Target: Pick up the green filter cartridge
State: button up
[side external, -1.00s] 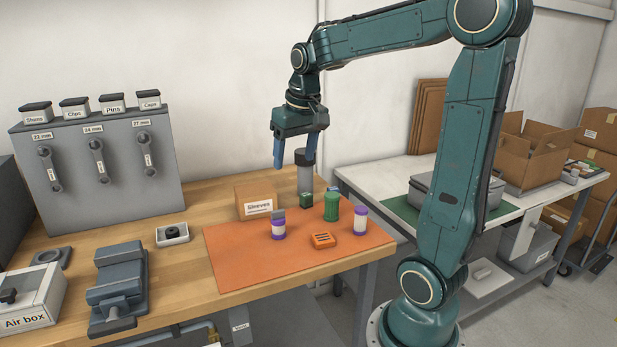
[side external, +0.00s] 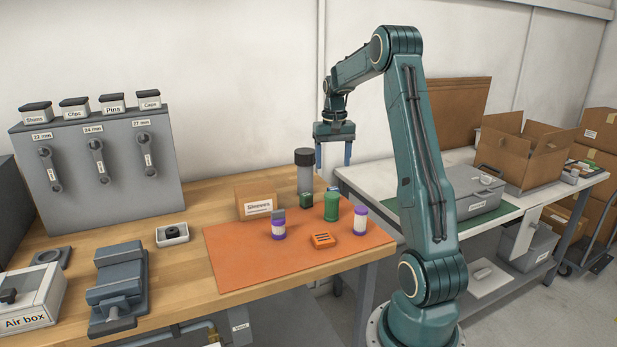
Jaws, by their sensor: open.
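The green filter cartridge (side external: 332,206) stands upright near the back right of the orange mat (side external: 270,262). It is a green cylinder with a narrower top. My gripper (side external: 334,168) is open and empty, with its two blue fingers pointing down. In the picture it hangs just above the cartridge, apart from it. I cannot tell the exact depth between them.
Purple-and-white containers stand left (side external: 278,226) and right (side external: 360,219) of the cartridge. A small dark green block (side external: 305,201) and a grey cylinder with a black cap (side external: 304,172) are behind left. An orange slotted piece (side external: 323,240) lies in front. The Sleeves box (side external: 255,203) is further left.

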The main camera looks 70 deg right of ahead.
aim_at(332, 195)
jog(key=shift+f, duration=0.1)
jog(key=shift+f, duration=4.25)
jog(key=shift+f, duration=2.55)
jog(key=c, duration=1.1)
jog(key=shift+r, duration=0.15)
notch_tip(332, 195, up, 20)
jog(key=shift+f, duration=0.1)
